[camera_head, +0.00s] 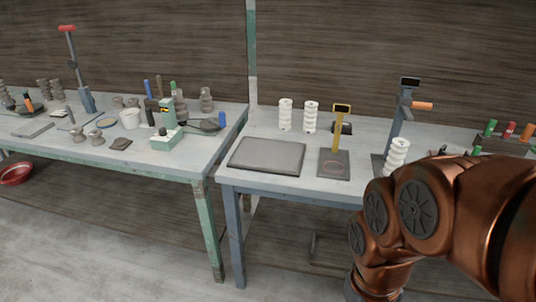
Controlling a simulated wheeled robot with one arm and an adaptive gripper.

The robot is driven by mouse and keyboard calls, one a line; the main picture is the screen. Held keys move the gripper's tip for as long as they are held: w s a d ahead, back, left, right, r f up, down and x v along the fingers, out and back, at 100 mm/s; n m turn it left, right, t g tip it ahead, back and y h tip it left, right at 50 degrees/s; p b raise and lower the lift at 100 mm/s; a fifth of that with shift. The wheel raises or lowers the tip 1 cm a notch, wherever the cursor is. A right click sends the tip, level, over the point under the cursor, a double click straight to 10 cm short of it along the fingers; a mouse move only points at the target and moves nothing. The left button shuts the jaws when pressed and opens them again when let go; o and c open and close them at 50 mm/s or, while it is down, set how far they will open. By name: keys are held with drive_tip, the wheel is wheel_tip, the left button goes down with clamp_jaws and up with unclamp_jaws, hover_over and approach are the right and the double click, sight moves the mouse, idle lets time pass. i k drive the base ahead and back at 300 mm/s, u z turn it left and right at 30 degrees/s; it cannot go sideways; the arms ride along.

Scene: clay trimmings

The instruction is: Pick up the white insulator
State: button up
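Two white ribbed insulators stand upright side by side near the back of the right table, the left one (285,114) and the right one (310,117). A third white insulator (397,155) stands farther right, beside a grey stand, with its lower part hidden behind my copper-coloured arm. My arm fills the lower right of the view. My gripper does not show, so I cannot tell what it holds.
The right table (258,188) bears a dark flat slab (267,155), a yellow-post gauge (341,135) and a tall grey stand with an orange handle (421,105). The left table (185,180) is crowded with grey insulators, tools and a green device (167,135). A red bowl (15,173) lies low at far left.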

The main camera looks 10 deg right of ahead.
sight(400, 146)
drive_tip(key=z, duration=1.55)
drive_tip(key=k, duration=0.7)
drive_tip(key=u, duration=1.05)
drive_tip(key=i, duration=1)
